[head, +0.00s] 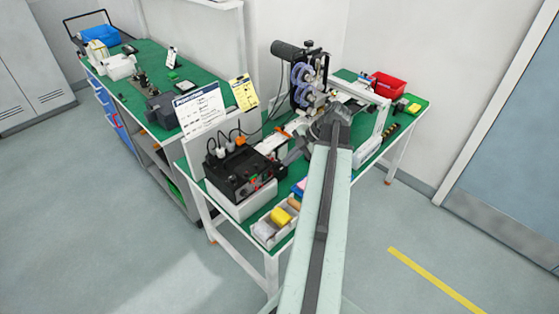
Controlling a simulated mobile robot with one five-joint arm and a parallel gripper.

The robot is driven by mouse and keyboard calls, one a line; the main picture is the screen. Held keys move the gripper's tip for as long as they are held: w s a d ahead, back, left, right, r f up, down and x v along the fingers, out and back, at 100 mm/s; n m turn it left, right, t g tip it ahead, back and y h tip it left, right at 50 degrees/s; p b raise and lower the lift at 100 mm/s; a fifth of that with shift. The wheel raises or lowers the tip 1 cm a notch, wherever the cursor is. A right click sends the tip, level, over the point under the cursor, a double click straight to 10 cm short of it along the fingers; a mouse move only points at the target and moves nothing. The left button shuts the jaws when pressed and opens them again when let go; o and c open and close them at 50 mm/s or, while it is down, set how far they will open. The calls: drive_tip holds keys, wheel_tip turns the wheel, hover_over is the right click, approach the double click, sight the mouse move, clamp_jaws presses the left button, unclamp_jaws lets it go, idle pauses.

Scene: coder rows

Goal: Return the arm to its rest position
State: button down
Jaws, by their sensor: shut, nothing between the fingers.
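My arm (328,210) reaches out from the bottom of the head view over the green-topped bench. My gripper (292,157) is at its far end, bent to the left and low over the bench, next to the black control box. It looks shut, with nothing seen in it. The fingertips are small and dark against the box, so whether they touch anything is hard to tell.
The control box (240,176) with knobs and cables stands left of my gripper. A machine with purple reels (303,80) stands behind it. A bin with yellow and white items (273,228) sits at the front edge. A red bin (387,85) is at the back right. Open floor lies right.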

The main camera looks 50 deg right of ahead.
drive_tip(key=shift+v, duration=0.95)
drive_tip(key=shift+w+r, duration=0.1)
drive_tip(key=shift+w, duration=0.2)
drive_tip(key=w+a+f+n+g+b, duration=0.1)
drive_tip(key=w+a+n, duration=0.1)
drive_tip(key=w+a, duration=0.45)
drive_tip(key=w+a+f+n+g+y, duration=0.1)
drive_tip(key=w+a+n, duration=0.15)
drive_tip(key=a, duration=0.65)
drive_tip(key=w+a+f+n+g+b, duration=0.1)
drive_tip(key=w+a, duration=0.5)
drive_tip(key=a, duration=0.2)
drive_tip(key=a+f+m+g+h+b, duration=0.1)
drive_tip(key=a+f+m+h, duration=0.1)
drive_tip(key=a+m, duration=0.8)
drive_tip(key=a+f+m+g+h, duration=0.1)
drive_tip(key=a+f+m+h, duration=0.2)
drive_tip(key=a+m, duration=0.7)
drive_tip(key=shift+s+a+f+m+g+h+b, duration=0.15)
drive_tip(key=shift+s+f+m+g+h+b, duration=0.2)
drive_tip(key=shift+m, duration=0.2)
